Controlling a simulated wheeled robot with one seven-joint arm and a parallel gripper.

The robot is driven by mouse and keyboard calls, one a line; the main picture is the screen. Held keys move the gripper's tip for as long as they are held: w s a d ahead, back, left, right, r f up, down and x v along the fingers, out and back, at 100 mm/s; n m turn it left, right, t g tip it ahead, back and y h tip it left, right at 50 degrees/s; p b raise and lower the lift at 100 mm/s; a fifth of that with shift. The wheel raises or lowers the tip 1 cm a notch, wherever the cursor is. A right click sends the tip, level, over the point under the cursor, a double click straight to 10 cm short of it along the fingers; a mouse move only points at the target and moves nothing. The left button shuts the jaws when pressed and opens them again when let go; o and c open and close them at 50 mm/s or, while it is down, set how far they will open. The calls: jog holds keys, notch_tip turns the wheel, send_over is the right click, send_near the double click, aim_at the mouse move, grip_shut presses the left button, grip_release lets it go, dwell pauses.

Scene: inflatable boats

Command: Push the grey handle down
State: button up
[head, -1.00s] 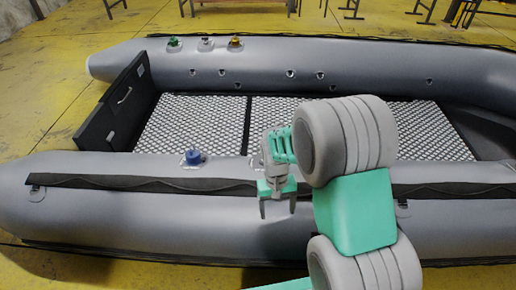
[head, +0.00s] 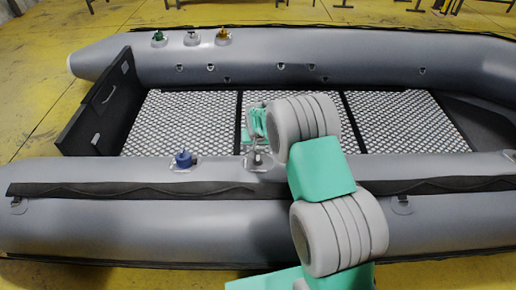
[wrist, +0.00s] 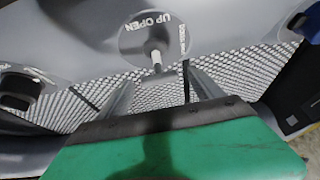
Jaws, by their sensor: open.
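A light grey handle (wrist: 156,58) stands out from a round grey plate (wrist: 140,38) lettered "UP OPEN" in the wrist view. In the head view its fitting (head: 257,160) sits on the near tube, partly covered by my arm. My gripper (head: 258,128) is just above and beyond that fitting in the head view, its fingers mostly hidden. In the wrist view my gripper (wrist: 158,88) is open and empty, with fingers apart on either side below the handle. I see no clear contact with the handle.
A blue valve (head: 183,158) is left of the handle on the near tube. Green (head: 158,38), whitish (head: 191,38) and orange (head: 222,37) valves line the far tube (head: 350,55). A black transom board (head: 100,105) closes the left end. The patterned floor (head: 185,120) is clear.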

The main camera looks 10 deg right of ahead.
jog(key=shift+d, duration=0.1)
grip_shut()
dwell(0.8)
